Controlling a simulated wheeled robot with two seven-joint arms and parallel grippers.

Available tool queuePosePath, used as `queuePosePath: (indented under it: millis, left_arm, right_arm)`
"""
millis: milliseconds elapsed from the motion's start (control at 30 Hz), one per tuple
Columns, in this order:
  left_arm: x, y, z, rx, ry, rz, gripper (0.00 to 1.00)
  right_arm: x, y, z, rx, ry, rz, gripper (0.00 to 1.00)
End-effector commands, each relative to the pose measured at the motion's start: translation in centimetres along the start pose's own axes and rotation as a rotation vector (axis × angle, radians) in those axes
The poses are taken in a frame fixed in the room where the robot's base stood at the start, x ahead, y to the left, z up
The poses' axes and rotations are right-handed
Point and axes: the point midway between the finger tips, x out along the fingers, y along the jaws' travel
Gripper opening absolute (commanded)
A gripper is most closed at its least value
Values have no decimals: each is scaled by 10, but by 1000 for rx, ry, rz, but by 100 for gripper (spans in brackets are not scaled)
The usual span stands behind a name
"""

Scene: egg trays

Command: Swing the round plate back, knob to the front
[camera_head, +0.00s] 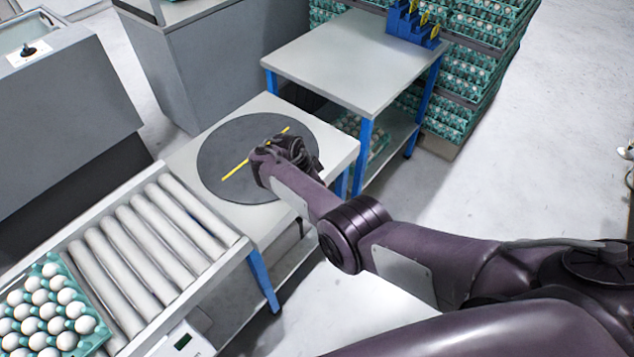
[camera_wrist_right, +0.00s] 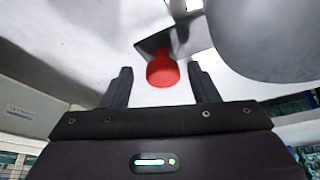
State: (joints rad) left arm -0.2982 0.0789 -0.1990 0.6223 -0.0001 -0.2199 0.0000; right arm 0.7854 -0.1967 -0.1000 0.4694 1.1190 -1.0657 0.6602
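The round plate (camera_head: 228,150) is a dark grey disc with a yellow stripe (camera_head: 236,170) across it, lying flat on a light table. My right gripper (camera_head: 268,158) is over the plate's right half in the head view and hides part of it and of the stripe. In the right wrist view, my right gripper (camera_wrist_right: 160,88) has its two fingers apart. A red knob-like piece (camera_wrist_right: 163,71) shows between or just beyond the fingertips, with gaps on both sides. No knob shows in the head view. My left gripper is not in view.
A roller conveyor (camera_head: 150,235) adjoins the plate's table (camera_head: 185,158), with an egg tray (camera_head: 92,345) at its lower end. A grey side table (camera_head: 345,60) with a blue holder (camera_head: 408,25) stands behind. Stacked egg trays (camera_head: 470,70) are at the back right.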

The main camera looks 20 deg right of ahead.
Motion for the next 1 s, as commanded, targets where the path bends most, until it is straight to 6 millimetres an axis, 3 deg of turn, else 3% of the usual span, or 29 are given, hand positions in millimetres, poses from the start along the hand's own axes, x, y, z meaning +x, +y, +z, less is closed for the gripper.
queuePosePath:
  millis: [300,700,1000]
  left_arm:
    - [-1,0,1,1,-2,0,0]
    - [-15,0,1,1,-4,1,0]
    - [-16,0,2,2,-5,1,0]
  right_arm:
    - [-4,-2,-2,0,4,-4,55]
    - [-65,-1,-1,0,2,-5,55]
    - [-79,0,0,-1,3,-3,55]
